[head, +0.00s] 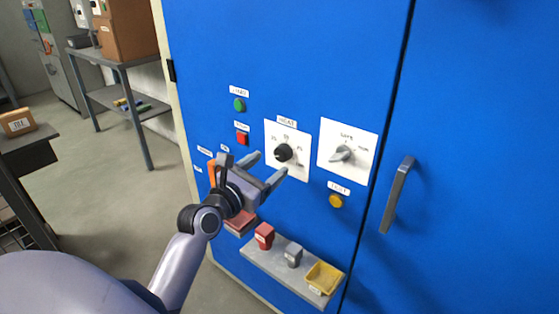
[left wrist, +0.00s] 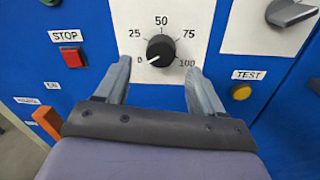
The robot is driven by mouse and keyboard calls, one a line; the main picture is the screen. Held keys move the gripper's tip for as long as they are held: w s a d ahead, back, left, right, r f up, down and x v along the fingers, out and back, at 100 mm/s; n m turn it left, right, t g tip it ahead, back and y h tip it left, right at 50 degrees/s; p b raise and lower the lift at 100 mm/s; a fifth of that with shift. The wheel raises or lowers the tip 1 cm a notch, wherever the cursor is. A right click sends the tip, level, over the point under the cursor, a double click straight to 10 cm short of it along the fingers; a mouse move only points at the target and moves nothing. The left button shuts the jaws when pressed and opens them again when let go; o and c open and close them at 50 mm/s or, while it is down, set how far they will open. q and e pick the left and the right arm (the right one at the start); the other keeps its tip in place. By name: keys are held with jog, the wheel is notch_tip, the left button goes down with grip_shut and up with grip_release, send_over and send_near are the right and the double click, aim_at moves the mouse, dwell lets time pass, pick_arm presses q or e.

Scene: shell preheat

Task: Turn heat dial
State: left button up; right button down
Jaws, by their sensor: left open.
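The heat dial (head: 284,152) is a black round knob on a white plate marked HEAT, on the front of a blue cabinet. In the left wrist view the dial (left wrist: 160,51) has a scale of 0, 25, 50, 75 and 100, and its white pointer line points to the lower left, near 0. My left gripper (head: 269,166) is open in front of the plate. In the left wrist view its fingers (left wrist: 158,75) stand apart, one on each side below the knob, with nothing between them. My right gripper is not in view.
Right of the dial is a grey selector switch (head: 342,154) on its own white plate. A red stop button (head: 242,138), green button (head: 239,105) and yellow test button (head: 336,201) are nearby. A ledge (head: 270,266) below holds small blocks and a yellow tray (head: 324,277). A door handle (head: 397,195) sticks out at right.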

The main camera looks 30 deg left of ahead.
aim_at(280, 157)
pick_arm(q)
jog(key=shift+w, duration=2.1)
jog(key=c, duration=1.1)
